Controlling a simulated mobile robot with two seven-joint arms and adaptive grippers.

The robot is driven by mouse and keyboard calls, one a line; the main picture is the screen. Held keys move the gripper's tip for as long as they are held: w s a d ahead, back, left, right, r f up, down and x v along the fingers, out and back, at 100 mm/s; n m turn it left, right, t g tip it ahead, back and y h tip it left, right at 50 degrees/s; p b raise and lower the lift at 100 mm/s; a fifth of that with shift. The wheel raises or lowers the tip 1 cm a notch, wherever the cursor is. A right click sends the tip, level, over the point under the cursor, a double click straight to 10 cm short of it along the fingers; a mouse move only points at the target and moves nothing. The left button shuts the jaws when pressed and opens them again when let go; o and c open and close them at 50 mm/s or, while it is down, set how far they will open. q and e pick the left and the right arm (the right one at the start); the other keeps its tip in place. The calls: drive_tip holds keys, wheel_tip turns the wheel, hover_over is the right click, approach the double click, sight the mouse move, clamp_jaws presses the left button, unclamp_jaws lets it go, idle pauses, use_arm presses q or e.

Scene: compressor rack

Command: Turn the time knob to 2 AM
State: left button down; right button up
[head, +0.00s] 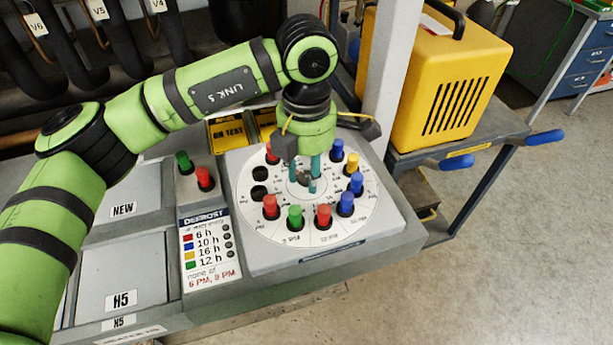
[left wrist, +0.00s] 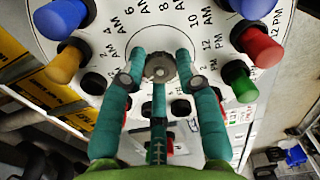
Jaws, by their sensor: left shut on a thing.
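The time knob (left wrist: 160,68) is a small grey metal piece at the centre of the round white dial (head: 246,193). In the left wrist view the 2 AM mark (left wrist: 116,76) is on the dial's left side, and other hour labels run around it. My left gripper (head: 304,172) comes down over the dial's centre from above. In the left wrist view its teal fingers (left wrist: 160,70) are shut on the knob, one tip on each side. In the head view the fingers partly hide the knob. I cannot tell which hour it points to. My right gripper is not in view.
Coloured pegs, such as a green one (head: 295,217) and a blue one (head: 346,203), stand around the dial close to the fingers. A defrost legend panel (head: 207,250) is to the left. A yellow machine (head: 440,85) stands on a bench at right.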

use_arm(q)
drive_tip(key=m+b, duration=0.2)
drive_tip(key=m, duration=0.1)
drive_tip(key=shift+f+b, duration=0.3)
drive_tip(key=shift+b, duration=0.1)
drive_tip(key=shift+m+b, duration=0.6)
drive_tip(key=shift+m, duration=0.2)
drive_tip(key=shift+r+m+b, duration=0.15)
drive_tip(key=shift+m+b, duration=0.5)
drive_tip(key=shift+m, duration=0.55)
drive_tip(key=shift+m+b, duration=0.4)
drive_tip(key=shift+m, duration=0.8)
drive_tip(key=shift+r, duration=0.1)
drive_tip(key=c, duration=0.9)
unclamp_jaws()
